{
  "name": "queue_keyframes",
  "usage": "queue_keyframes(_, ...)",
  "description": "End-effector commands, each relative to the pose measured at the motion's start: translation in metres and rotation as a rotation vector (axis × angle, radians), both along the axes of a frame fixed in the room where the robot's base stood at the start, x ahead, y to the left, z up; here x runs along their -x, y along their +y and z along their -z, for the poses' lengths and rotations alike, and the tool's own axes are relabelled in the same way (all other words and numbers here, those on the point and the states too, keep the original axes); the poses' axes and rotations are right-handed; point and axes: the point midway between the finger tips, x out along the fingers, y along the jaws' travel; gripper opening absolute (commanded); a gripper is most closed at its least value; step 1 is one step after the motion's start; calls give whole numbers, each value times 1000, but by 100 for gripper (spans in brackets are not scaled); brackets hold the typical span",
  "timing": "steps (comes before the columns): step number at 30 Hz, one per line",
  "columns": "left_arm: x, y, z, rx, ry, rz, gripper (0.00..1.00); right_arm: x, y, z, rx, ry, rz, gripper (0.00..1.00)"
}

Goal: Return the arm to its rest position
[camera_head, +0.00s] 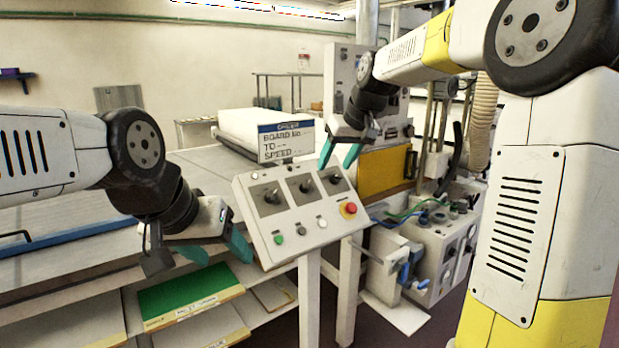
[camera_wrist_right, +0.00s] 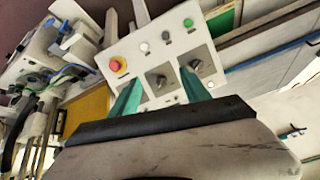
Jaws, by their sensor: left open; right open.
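My right arm comes in from the upper right in the head view. Its right gripper (camera_head: 339,156) has teal fingertips that are apart, with nothing between them, above the right end of the control panel (camera_head: 290,245). In the right wrist view the right gripper (camera_wrist_right: 160,97) shows its two fingers spread in front of the panel (camera_wrist_right: 150,58). I cannot tell whether they touch it. My left arm comes in from the left. Its left gripper (camera_head: 222,250) is open and empty beside the panel's left edge, above the shelves.
The panel has several black knobs, a red button (camera_head: 348,208) and a sign (camera_head: 286,141) behind it. A green board (camera_head: 190,290) lies on a shelf below my left gripper. A machine with hoses (camera_head: 425,235) stands to the right.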

Motion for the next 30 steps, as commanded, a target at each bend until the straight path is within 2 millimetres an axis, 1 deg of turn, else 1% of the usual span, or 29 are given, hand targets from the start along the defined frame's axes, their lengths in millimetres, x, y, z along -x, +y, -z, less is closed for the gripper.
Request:
queue_keyframes(1, 0, 0, 0, 0, 0, 0, 62, 29, -9, -8, 11, -7, 23, 55)
queue_keyframes(2, 0, 0, 0, 0, 0, 0, 62, 44, -13, -9, 14, -6, 39, 55)
queue_keyframes(3, 0, 0, 0, 0, 0, 0, 62, 64, -19, -11, 17, -6, 58, 55)
queue_keyframes(5, 0, 0, 0, 0, 0, 0, 62, 95, -28, -10, 19, -6, 90, 55)
queue_keyframes(6, 0, 0, 0, 0, 0, 0, 62, 115, -35, -8, 19, -6, 111, 55)
queue_keyframes(7, 0, 0, 0, 0, 0, 0, 62, 131, -39, -7, 17, -7, 126, 55)
queue_keyframes(8, 0, 0, 0, 0, 0, 0, 62, 146, -43, -4, 14, -6, 142, 55)
queue_keyframes(9, 0, 0, 0, 0, 0, 0, 62, 166, -48, 0, 9, -6, 163, 55)
queue_keyframes(11, 0, 0, 0, 0, 0, 0, 62, 196, -56, 9, 1, -5, 193, 55)
queue_keyframes(12, 0, 0, 0, 0, 0, 0, 62, 213, -60, 15, -7, -4, 212, 55)
queue_keyframes(15, 0, 0, 0, 0, 0, 0, 62, 251, -67, 33, -27, -2, 250, 55)
queue_keyframes(18, 0, 0, 0, 0, 0, 0, 62, 278, -71, 48, -44, 1, 278, 55)
queue_keyframes(21, 0, 0, 0, 0, 0, 0, 62, 292, -73, 59, -56, 5, 292, 55)
queue_keyframes(24, 0, 0, 0, 0, 0, 0, 62, 297, -73, 62, -62, 7, 297, 55)
queue_keyframes(30, 0, 0, 0, 0, 0, 0, 62, 297, -73, 62, -62, 7, 297, 55)
